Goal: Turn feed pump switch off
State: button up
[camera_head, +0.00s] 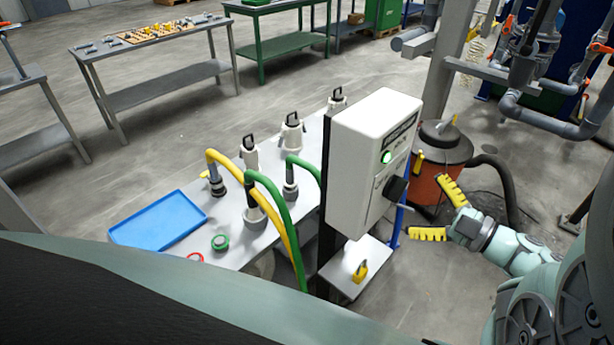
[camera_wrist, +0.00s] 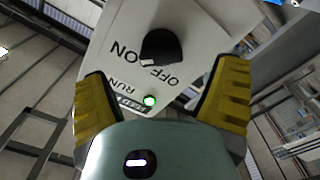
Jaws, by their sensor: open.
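The feed pump switch is a black rotary knob (camera_wrist: 161,47) on the face of a white control box (camera_head: 364,155). In the wrist view the box appears turned over, with ON and OFF lettering beside the knob and a lit green RUN lamp (camera_wrist: 150,101). The knob (camera_head: 395,187) and the lamp also show in the head view. My gripper (camera_head: 440,211) is open, its two yellow fingers spread to the right of the box's face. In the wrist view my gripper (camera_wrist: 163,92) has its fingers on either side of the knob, apart from it, and holds nothing.
A grey table (camera_head: 231,236) left of the box carries a blue tray (camera_head: 160,220) and hose couplings with yellow and green hoses. A small shelf with a yellow padlock-like item (camera_head: 360,271) sits below the box. An orange vacuum (camera_head: 437,160) stands behind my gripper.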

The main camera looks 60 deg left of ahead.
aim_at(399, 191)
jog(key=p+x, duration=0.1)
jog(key=x, duration=0.5)
jog(key=shift+f, duration=0.1)
jog(key=c, duration=1.2)
